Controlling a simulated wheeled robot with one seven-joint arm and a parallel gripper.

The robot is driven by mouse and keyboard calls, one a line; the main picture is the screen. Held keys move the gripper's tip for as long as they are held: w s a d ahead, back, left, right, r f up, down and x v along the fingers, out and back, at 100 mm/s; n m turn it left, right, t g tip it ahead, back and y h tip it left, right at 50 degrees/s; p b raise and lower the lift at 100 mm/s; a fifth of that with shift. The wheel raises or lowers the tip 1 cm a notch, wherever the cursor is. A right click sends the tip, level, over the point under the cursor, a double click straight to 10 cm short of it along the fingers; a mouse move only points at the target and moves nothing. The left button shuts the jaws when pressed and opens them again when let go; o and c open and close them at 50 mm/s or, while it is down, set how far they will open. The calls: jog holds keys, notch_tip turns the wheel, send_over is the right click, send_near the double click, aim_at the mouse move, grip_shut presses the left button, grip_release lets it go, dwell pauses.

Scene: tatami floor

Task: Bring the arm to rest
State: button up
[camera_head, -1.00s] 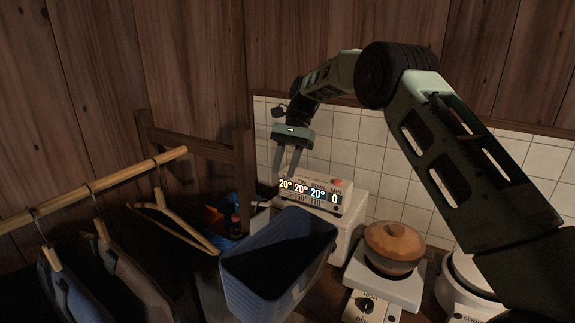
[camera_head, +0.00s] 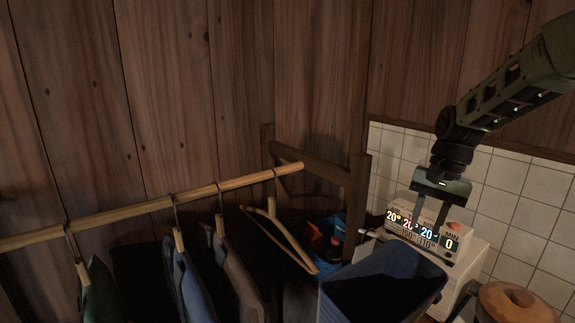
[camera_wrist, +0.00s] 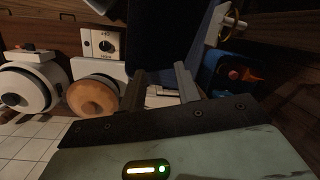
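My gripper (camera_head: 432,213) hangs at the right in the head view, fingers pointing down, in front of a white device with lit number displays (camera_head: 421,238). In the wrist view my gripper (camera_wrist: 158,80) shows its two fingers apart with nothing between them. My arm reaches in from the upper right. The blue bin (camera_head: 385,285) stands below and to the left of the fingers in the head view, and the fingers look clear of it.
A wooden rail (camera_head: 190,200) with clothes on hangers and an empty hanger (camera_head: 281,238) runs along the left. A brown-lidded pot (camera_head: 515,303) is at the lower right. A tiled wall (camera_head: 525,215) and wooden walls stand behind. Blue and orange items (camera_head: 328,240) lie beside the bin.

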jog(key=s+d+f+n+t+h, duration=0.1)
jog(key=s+f+n+t, duration=0.15)
jog(key=s, duration=0.75)
jog(key=s+d+f+n+t+h, duration=0.1)
jog(key=s+n, duration=0.3)
jog(key=s, duration=0.5)
jog(key=s+a+f+n+g+b, duration=0.1)
jog(key=s+a+f+n+b, duration=0.2)
jog(key=s+a, duration=0.3)
jog(key=s+a+f+n+g+b, duration=0.2)
jog(key=s+a+f+n+b, duration=0.2)
jog(key=s+a, duration=0.3)
jog(key=a+b, duration=0.1)
jog(key=a, duration=0.4)
jog(key=shift+a+n+y+b, duration=0.15)
jog(key=shift+n+y+b, duration=0.15)
jog(key=shift+n+b, duration=0.1)
